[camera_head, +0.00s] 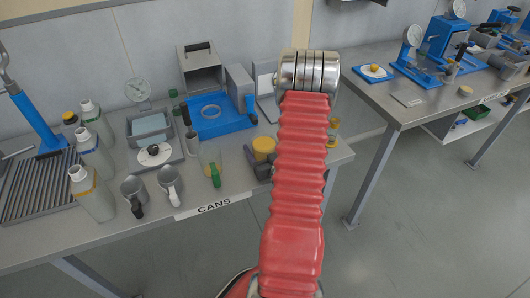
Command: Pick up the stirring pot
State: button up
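Two small metal cups with handles stand near the front of the left bench: one with a dark handle (133,189) and, to its right, one with a pale handle (171,181). I cannot tell for sure which vessel is the stirring pot. My red ribbed arm rises through the middle of the view and ends in a silver wrist. A dark grey part (257,166) shows at the arm's left edge, beside a yellow-topped container (264,146); it may be my gripper. The fingertips are hidden behind the arm, so I cannot see whether they are open or hold anything.
Several white bottles (95,195) stand left of the cups. A water bath (150,127), a blue tray (218,118) and a green-handled glass vessel (212,160) stand further back or right. A "CANS" label (214,206) marks the front edge. A second bench (385,100) stands right, beyond a gap.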

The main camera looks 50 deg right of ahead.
jog(key=shift+c, duration=0.8)
jog(key=shift+r, duration=0.1)
jog(key=shift+r, duration=0.3)
notch_tip(320, 180, up, 9)
dwell(1.0)
jog(key=shift+r, duration=0.15)
dwell(0.7)
jog(key=shift+s, duration=0.1)
